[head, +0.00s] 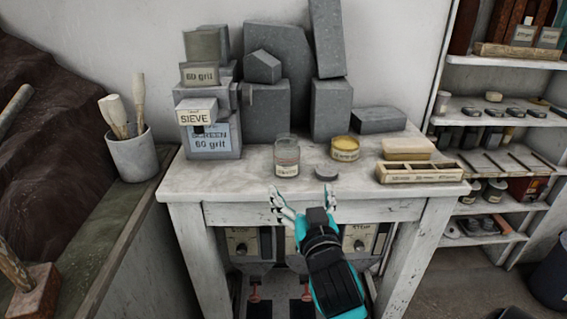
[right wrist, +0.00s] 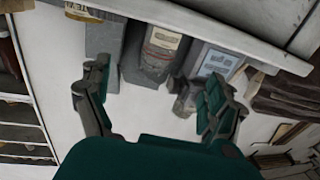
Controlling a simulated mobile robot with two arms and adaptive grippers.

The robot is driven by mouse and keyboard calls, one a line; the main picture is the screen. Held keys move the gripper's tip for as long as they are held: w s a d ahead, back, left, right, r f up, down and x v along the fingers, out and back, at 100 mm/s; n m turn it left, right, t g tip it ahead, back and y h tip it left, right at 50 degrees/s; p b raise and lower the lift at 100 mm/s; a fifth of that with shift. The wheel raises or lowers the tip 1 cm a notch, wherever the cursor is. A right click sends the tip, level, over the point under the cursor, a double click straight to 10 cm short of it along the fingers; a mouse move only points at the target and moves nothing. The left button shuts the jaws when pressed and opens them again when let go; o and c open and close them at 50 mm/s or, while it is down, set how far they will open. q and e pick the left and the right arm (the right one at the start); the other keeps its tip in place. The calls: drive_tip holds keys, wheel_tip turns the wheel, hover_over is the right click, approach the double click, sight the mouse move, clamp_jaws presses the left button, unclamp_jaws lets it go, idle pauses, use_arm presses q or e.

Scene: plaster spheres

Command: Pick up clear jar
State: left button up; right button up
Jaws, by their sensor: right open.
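The clear jar (head: 286,160) stands upright on the white worktable (head: 235,178), near its front edge. It has a pale label low on its side. My right gripper (head: 301,194) is open and empty at the table's front edge, just in front of the jar and a little to its right. The right wrist view is upside down; there a labelled jar (right wrist: 163,42), apparently the same one, shows beyond and between the spread fingers (right wrist: 158,95). The fingers are apart from it. My left gripper is not in view.
A grey disc (head: 326,174) and a yellow tin (head: 345,149) are right of the jar. A divided wooden tray (head: 420,172) sits farther right. Grey blocks (head: 282,85) and the sieve boxes (head: 212,140) stand behind and left. The tabletop left of the jar is clear.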

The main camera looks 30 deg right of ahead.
sight(289, 150)
drive_tip(key=p+x, duration=0.2)
drive_tip(key=x, duration=0.8)
drive_tip(key=p+x, duration=0.1)
drive_tip(key=x, duration=0.4)
drive_tip(key=shift+w+f, duration=0.1)
drive_tip(key=shift+w, duration=0.25)
drive_tip(key=shift+s, duration=0.1)
drive_tip(key=shift+c, duration=1)
drive_tip(key=c, duration=1.2)
wheel_tip(289, 150, up, 4)
drive_tip(key=shift+f, duration=0.1)
drive_tip(key=s+a+r+p, duration=0.1)
drive_tip(key=s+a+p, duration=0.1)
drive_tip(key=s, duration=1.3)
drive_tip(key=shift+s+a+r+p, duration=0.2)
drive_tip(key=shift+s+p, duration=0.15)
drive_tip(key=shift+s, duration=0.05)
